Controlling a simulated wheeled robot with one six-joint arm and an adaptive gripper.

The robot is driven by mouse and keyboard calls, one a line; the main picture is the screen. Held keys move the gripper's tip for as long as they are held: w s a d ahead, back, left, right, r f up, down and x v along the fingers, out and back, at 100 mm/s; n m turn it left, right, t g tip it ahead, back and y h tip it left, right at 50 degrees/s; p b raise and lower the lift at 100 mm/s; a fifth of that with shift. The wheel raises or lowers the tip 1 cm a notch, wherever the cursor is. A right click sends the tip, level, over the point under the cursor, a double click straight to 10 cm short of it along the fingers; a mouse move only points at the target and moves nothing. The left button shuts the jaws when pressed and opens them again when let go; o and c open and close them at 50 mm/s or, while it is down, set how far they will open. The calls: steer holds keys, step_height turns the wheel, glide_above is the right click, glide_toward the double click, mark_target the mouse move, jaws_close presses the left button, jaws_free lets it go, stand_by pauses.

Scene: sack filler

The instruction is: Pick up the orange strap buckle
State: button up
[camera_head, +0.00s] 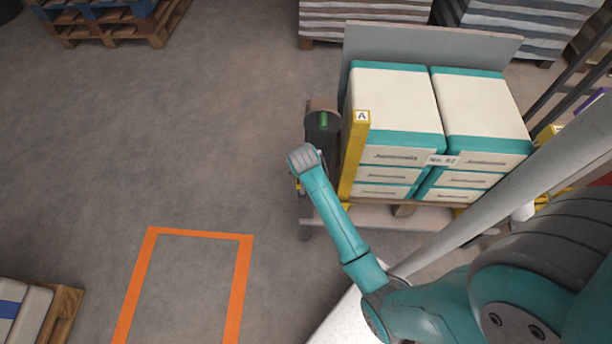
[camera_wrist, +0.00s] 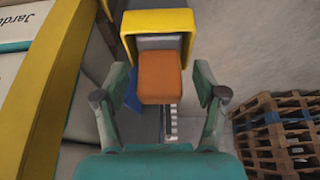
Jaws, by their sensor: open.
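The orange strap buckle (camera_wrist: 160,77) shows in the wrist view as a blocky orange piece. It sits under a yellow hood (camera_wrist: 158,20), with a grey part just behind it. My gripper (camera_wrist: 161,88) is open, with one teal finger on each side of the buckle. Gaps show between the fingers and the buckle, so it is not gripped. How far the buckle lies beyond the fingertips is hard to tell. In the head view my arm ends beside the yellow post; I cannot make out the buckle or the fingers there.
A yellow post (camera_head: 352,160) marked A stands at the left of stacked cream and teal sacks (camera_head: 395,100). In the wrist view, a yellow upright (camera_wrist: 50,90) is close on the left and wooden pallets (camera_wrist: 280,135) lie at right. Open floor (camera_head: 190,120) extends left.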

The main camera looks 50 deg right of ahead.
steer(key=c, duration=1.3)
